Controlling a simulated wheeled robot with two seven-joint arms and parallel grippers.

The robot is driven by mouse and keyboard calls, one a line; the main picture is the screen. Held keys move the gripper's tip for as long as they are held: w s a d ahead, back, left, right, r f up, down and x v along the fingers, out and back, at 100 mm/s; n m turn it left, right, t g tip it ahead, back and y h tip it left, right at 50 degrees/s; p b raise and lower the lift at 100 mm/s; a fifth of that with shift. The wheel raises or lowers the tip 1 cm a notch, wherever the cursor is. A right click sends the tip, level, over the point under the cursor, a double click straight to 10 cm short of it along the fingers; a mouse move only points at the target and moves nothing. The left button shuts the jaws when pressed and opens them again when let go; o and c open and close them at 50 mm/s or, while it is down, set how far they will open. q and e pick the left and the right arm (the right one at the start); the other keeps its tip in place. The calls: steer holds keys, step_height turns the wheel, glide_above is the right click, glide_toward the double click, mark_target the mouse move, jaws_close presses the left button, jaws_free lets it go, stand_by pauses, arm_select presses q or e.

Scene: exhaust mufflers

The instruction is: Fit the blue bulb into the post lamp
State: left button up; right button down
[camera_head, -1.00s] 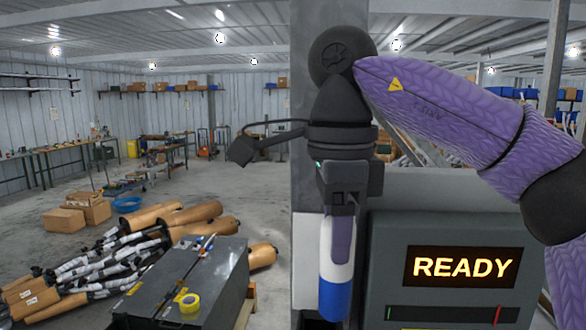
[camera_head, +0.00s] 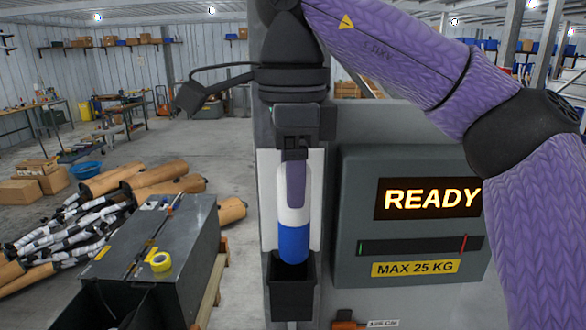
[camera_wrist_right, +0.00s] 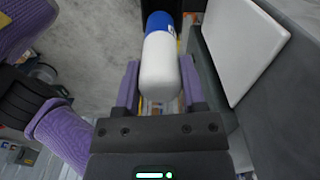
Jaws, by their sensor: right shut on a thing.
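A white cylinder with a blue lower end (camera_head: 292,243) hangs upright in my right gripper (camera_head: 293,185). The gripper's purple fingers are shut on its white part, and both also show in the right wrist view, the cylinder (camera_wrist_right: 160,65) between the fingers (camera_wrist_right: 158,85). Below it a black open-topped holder (camera_head: 291,298) is fixed low on the post's front. The blue end overlaps the holder's mouth in the head view; I cannot tell whether it has entered. I see nothing that is clearly a lamp or a bulb. My left gripper is not in view.
A grey panel (camera_head: 352,200) reading READY and MAX 25 KG stands close to the right of the cylinder. A dark metal box (camera_head: 150,240) with yellow tape (camera_head: 160,262) is at the left. Wrapped mufflers (camera_head: 160,178) lie on the floor behind it.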

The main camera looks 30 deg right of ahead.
steer(key=shift+f, duration=0.6)
steer(key=shift+w+a+f+b, duration=0.1)
steer(key=shift+w+f+b, duration=0.3)
steer(key=shift+f+b, duration=0.35)
steer(key=shift+s+f+b, duration=0.2)
steer(key=shift+f+b, duration=0.2)
steer(key=shift+f, duration=0.2)
steer(key=shift+w+f, duration=0.1)
steer(key=shift+c, duration=0.5)
jaws_free()
step_height(320, 180, up, 10)
steer(key=p, duration=0.5)
